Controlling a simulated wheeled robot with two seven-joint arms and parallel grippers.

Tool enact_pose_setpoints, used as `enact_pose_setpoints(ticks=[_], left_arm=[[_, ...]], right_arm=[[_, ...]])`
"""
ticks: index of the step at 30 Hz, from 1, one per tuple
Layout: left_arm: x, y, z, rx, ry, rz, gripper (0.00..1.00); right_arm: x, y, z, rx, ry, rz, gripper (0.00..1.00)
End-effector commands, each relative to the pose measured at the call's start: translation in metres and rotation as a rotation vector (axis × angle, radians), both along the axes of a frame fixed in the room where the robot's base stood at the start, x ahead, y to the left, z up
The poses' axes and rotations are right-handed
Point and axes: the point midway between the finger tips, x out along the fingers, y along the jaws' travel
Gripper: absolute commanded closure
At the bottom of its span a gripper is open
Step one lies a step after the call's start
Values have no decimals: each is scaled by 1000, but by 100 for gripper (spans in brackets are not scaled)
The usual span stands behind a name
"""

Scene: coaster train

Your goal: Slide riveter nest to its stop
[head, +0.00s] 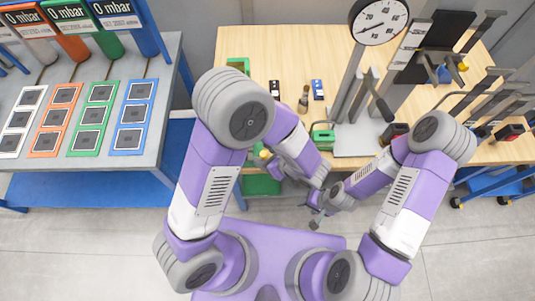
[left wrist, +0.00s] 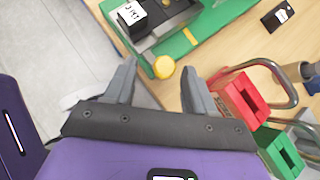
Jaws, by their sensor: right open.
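In the left wrist view a black block with a white label (left wrist: 150,20) sits on a green base (left wrist: 190,40), with a round yellow knob (left wrist: 163,67) at its near end. I take this to be the riveter nest, but no readable name confirms it. My left gripper (left wrist: 160,80) is open, its two fingers on either side of the yellow knob with visible gaps. In the head view my left gripper (head: 273,166) is at the bench's front edge by the knob (head: 265,154), and my arm hides most of the nest. My right gripper (head: 315,212) is open and empty, in front of the bench.
The wooden bench (head: 245,45) carries a press with a dial (head: 380,20), a green part (head: 322,138) and small black (head: 274,88) and blue (head: 317,88) items. Red (left wrist: 240,100) and green (left wrist: 285,150) slotted blocks and a curved handle stand right of my left gripper.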

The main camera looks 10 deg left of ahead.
Motion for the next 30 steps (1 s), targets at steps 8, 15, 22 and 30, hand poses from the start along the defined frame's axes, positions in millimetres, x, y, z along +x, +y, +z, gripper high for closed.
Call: enact_pose_setpoints(ticks=[8, 15, 22, 30], left_arm=[[1, -1, 2, 0, -3, 0, 46], [-12, -22, 27, -2, -5, -1, 46], [-26, -40, 49, -1, -3, -1, 46], [-29, -44, 54, 0, -1, 1, 46]], right_arm=[[0, 0, 0, 0, 0, 0, 46], [0, 0, 4, 0, 0, 0, 46], [0, 0, 8, 0, 0, 0, 46], [0, 0, 8, 0, 0, 0, 46]])
